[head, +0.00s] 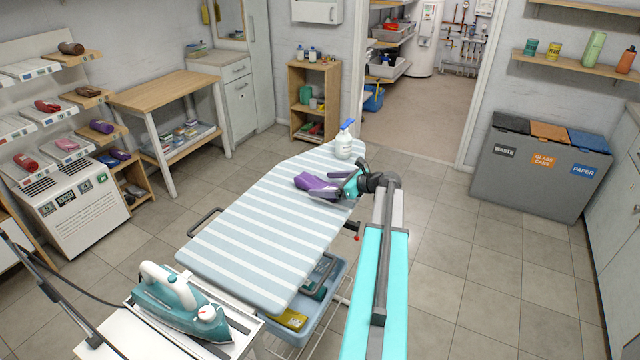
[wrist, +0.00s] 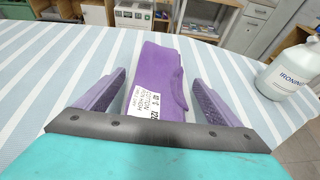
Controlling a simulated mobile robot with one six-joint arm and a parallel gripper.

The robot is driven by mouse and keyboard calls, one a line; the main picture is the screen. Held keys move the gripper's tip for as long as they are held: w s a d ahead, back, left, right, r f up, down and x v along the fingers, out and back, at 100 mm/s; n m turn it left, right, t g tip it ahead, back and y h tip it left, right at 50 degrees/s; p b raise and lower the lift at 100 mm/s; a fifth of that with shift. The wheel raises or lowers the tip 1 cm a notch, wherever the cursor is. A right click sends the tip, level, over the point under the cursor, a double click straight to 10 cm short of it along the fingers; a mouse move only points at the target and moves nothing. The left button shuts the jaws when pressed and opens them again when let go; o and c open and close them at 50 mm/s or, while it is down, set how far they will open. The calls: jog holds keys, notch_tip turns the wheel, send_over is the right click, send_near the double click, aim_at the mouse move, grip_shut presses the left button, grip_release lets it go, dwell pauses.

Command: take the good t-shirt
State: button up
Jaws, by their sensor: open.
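A folded purple t-shirt (head: 308,181) lies on the striped ironing board (head: 262,222), near its far right part. In the wrist view the purple t-shirt (wrist: 162,75) has a white label with "COTTON" printed on it, facing me. My gripper (wrist: 157,78) is open, with one finger on each side of the t-shirt's near end. Gaps show between the fingers and the cloth. In the head view my gripper (head: 345,187) reaches in from the right, low over the board, and partly hides the cloth.
A white spray bottle (head: 343,142) with a blue top stands on the board beyond the t-shirt; it shows at right in the wrist view (wrist: 290,70). A teal iron (head: 180,303) rests at the near end. Other folded cloths lie on the left shelves. Labelled bins (head: 530,165) stand right.

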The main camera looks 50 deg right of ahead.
aim_at(319, 183)
jog(key=shift+p+x, duration=0.4)
jog(key=shift+x, duration=1.15)
jog(key=c, duration=1.2)
